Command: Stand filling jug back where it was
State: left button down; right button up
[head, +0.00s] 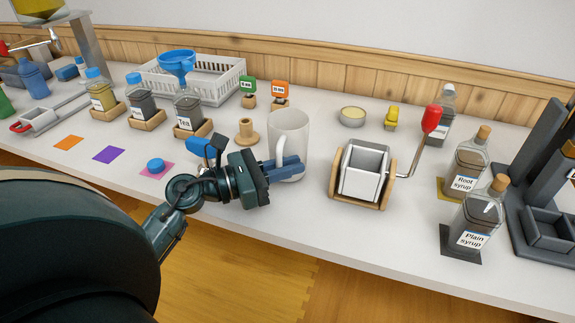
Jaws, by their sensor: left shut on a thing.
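The filling jug (291,126) is a pale, translucent, upright jug with a handle on its left side. It is at the middle of the counter. My left gripper (290,168) comes in from the left and is shut on the jug at its handle, with the blue fingers against the jug's lower part. I cannot tell whether the jug's base touches the counter, since the gripper hides part of it. My right gripper is not in view.
Syrup bottles (474,215) stand at right.

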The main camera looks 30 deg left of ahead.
pick_arm(q)
jog(key=shift+f, duration=0.1)
jog(key=c, duration=1.4)
grip_release()
jog(key=shift+f, duration=0.1)
jog(key=shift+b+v, duration=1.05)
jog(key=shift+v, duration=1.05)
jog(key=shift+b+v, duration=0.85)
jog(key=shift+v, duration=1.05)
